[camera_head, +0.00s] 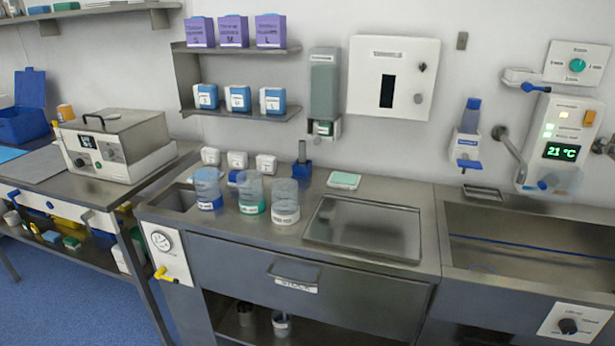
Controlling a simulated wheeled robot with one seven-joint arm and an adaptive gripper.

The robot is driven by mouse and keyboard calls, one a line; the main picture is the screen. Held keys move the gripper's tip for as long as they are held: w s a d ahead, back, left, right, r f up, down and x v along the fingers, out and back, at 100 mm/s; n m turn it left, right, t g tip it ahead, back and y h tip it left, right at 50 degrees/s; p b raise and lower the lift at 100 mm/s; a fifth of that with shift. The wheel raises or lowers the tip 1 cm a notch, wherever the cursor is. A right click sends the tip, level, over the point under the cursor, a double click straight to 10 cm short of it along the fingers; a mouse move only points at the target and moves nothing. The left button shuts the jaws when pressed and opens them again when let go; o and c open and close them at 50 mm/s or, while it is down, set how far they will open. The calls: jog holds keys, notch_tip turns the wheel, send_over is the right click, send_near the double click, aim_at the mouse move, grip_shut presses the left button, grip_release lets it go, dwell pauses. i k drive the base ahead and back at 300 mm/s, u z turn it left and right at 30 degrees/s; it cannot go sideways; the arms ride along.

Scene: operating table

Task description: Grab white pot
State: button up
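Three clear cylindrical pots stand upright in a row on the steel counter, each with a coloured base and a label. The white pot (286,203) is the rightmost, with a white lower part. The green pot (250,195) stands just left of it, and the blue pot (207,189) is at the left end. The white pot is close to the left edge of a square steel panel. My gripper is not in view.
The square steel panel (364,230) right of the pots is bare. Small white boxes (237,160) and a blue holder (302,169) are behind the pots. A wall shelf (240,115) hangs above. A drawer handle (294,274) sticks out below.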

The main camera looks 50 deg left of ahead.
aim_at(286, 210)
jog(key=u, duration=4.55)
jog(key=i, duration=1.75)
jog(key=z, duration=2.8)
